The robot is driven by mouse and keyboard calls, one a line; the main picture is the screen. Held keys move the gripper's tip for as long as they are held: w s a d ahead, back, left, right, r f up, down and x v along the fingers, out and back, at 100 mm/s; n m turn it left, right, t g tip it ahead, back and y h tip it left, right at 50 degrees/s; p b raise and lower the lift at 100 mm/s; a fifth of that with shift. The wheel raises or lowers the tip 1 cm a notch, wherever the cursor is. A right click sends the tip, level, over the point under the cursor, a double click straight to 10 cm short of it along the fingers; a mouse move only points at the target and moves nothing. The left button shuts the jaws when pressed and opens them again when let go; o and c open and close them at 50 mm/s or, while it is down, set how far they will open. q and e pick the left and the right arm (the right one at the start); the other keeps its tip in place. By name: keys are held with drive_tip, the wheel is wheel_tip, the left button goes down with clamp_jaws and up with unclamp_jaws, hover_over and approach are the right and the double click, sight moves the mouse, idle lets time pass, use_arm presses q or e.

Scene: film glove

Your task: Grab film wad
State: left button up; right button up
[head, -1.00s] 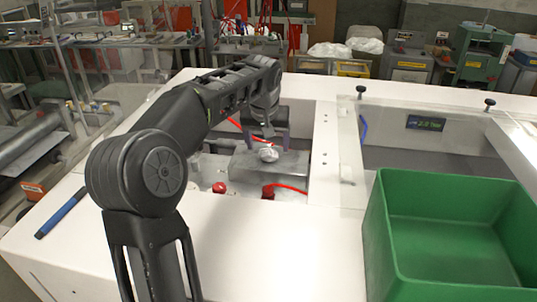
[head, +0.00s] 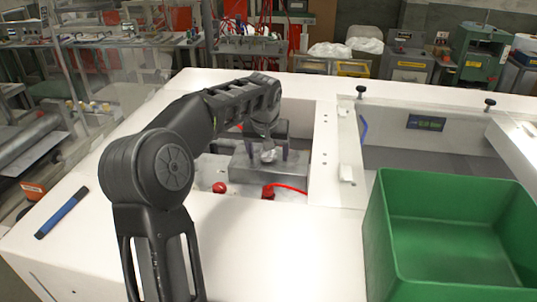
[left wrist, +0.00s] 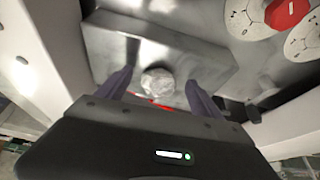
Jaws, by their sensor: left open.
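The film wad (head: 268,156) is a small crumpled, silvery ball on a grey metal block (head: 240,168) inside the recess of the white machine. It also shows in the left wrist view (left wrist: 158,82), between and slightly beyond the fingertips. My left gripper (head: 267,153) is above the block, pointing down, its two dark purple fingers on either side of the wad. In the left wrist view the gripper (left wrist: 157,85) is open, with gaps between the wad and both fingers. My right gripper is out of view.
A green bin (head: 450,235) stands at the right on the white top. A red knob (head: 219,187) and a red cable (head: 288,187) lie near the block. The recess walls surround the gripper.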

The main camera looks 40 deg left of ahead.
use_arm(q)
drive_tip(key=c, duration=1.4)
drive_tip(key=shift+r, duration=0.15)
wheel_tip(320, 180, up, 10)
drive_tip(key=shift+f+b, duration=0.1)
drive_tip(key=shift+b, duration=0.4)
